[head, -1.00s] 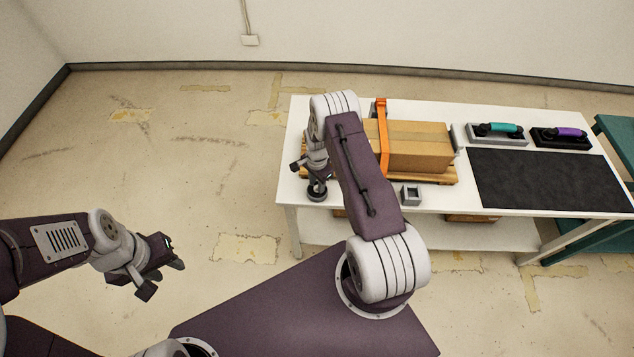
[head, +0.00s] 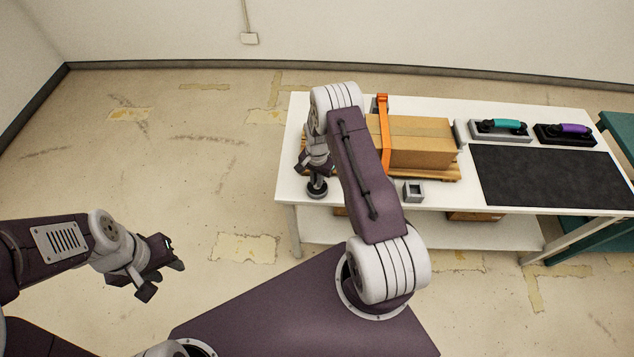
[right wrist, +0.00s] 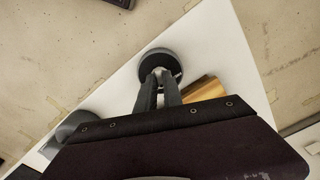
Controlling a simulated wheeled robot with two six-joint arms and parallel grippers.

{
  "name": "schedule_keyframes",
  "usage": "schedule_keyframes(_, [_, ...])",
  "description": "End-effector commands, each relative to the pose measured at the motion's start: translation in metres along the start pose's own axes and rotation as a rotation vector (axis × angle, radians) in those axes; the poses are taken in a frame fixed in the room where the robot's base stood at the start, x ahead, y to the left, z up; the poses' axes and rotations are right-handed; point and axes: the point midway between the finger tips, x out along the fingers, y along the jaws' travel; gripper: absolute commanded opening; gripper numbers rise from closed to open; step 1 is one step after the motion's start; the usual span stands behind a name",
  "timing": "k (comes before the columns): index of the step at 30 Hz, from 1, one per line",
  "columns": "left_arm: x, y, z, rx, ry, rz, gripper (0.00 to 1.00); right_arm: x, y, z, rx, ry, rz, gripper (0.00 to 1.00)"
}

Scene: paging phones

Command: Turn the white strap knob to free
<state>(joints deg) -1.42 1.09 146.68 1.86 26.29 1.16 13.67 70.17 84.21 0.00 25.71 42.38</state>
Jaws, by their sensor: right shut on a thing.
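The strap knob sits at the left front corner of the white table, on a dark round base (head: 317,192). In the right wrist view a small pale piece of the knob (right wrist: 160,73) shows between the fingertips, above the dark round base (right wrist: 158,57). My right gripper (right wrist: 161,82) points down at it and is shut on it; the fingers hide most of the knob, and its marking cannot be read. An orange strap (head: 384,130) runs over a cardboard box (head: 425,140). My left gripper (head: 166,280) is open and empty over the floor, away from the table.
The box rests on a wooden pallet (head: 447,173). A small grey square holder (head: 413,191) stands in front. Teal (head: 500,124) and purple (head: 573,129) handsets lie on bases behind a black mat (head: 545,178). A green table (head: 618,135) is at right.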

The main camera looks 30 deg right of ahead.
Motion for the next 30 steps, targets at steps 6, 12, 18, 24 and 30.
schedule_keyframes(6, [0.017, 0.0, 0.002, 0.0, 0.0, 0.0, 0.36, 0.002, -0.001, -0.002, -0.203, 0.005, -0.004, 0.0])
schedule_keyframes(12, [0.028, -0.001, 0.003, 0.0, 0.0, 0.0, 0.36, 0.001, -0.001, -0.002, -0.393, 0.006, -0.003, 0.0])
schedule_keyframes(18, [0.037, -0.001, 0.004, 0.0, 0.0, 0.0, 0.36, 0.001, -0.001, -0.002, -0.583, 0.007, -0.003, 0.0])
schedule_keyframes(24, [0.045, -0.001, 0.005, 0.0, 0.0, 0.0, 0.36, 0.0, -0.002, -0.002, -0.771, 0.008, -0.003, 0.0])
schedule_keyframes(30, [0.051, -0.001, 0.005, 0.0, 0.0, 0.0, 0.36, -0.001, -0.002, -0.002, -0.941, 0.008, -0.002, 0.0])
